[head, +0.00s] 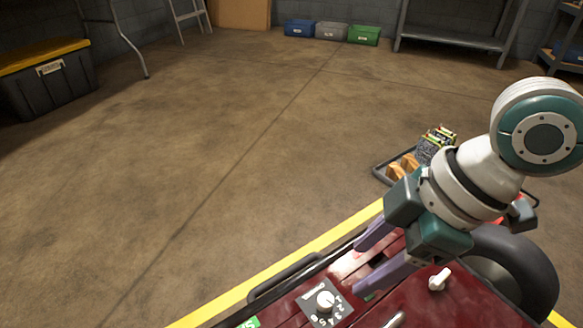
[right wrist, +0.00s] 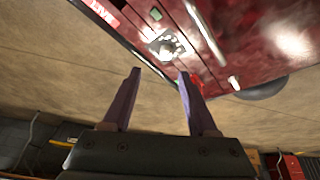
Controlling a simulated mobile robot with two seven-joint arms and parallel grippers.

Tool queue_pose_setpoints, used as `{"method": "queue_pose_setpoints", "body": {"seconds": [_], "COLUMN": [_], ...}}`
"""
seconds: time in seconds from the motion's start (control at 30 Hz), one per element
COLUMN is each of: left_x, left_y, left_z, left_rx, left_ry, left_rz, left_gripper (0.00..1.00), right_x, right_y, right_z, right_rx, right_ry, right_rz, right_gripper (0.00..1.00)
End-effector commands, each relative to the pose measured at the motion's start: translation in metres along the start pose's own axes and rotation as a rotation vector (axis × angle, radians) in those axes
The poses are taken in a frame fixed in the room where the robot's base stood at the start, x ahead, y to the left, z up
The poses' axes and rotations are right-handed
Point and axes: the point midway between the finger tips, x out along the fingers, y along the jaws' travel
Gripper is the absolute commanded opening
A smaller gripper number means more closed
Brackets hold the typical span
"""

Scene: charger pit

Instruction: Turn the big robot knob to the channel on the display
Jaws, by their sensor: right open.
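The big knob (head: 325,301) is a white knob on a dark dial plate with white numbers around it, on the dark red robot body (head: 400,296) at the bottom of the head view. It also shows in the right wrist view (right wrist: 165,47), beyond the fingertips. My right gripper (head: 366,270) has purple fingers and is open and empty. It is above the red body, up and to the right of the knob, apart from it. The right wrist view shows its fingers (right wrist: 160,72) spread. I cannot make out a channel display. My left gripper is not in view.
A smaller white switch (head: 439,280) sits on the red body right of the knob. A black handle (head: 285,277) and a yellow floor line (head: 290,264) run along its edge. A black tray (head: 383,171) with parts lies on the floor behind.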

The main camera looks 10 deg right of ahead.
Motion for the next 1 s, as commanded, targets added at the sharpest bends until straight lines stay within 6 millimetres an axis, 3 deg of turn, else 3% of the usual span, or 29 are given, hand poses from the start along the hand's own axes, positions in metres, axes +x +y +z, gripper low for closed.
{"method": "queue_pose_setpoints", "body": {"seconds": [0.3,0.43,0.6,0.9,1.0], "left_x": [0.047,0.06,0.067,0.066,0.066], "left_y": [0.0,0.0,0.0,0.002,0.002], "left_z": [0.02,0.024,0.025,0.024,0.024], "left_rx": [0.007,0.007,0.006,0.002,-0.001], "left_ry": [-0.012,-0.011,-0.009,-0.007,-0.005], "left_rz": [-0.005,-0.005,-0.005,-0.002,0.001], "left_gripper": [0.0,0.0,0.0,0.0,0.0], "right_x": [0.064,0.083,0.094,0.093,0.093], "right_y": [-0.001,-0.001,-0.001,-0.001,-0.001], "right_z": [0.002,0.001,0.0,-0.001,-0.001], "right_rx": [0.0,-0.001,0.0,0.0,0.0], "right_ry": [0.002,0.001,0.0,0.0,0.0], "right_rz": [0.0,-0.001,0.0,0.0,0.0], "right_gripper": [0.59,0.59,0.59,0.59,0.48]}}
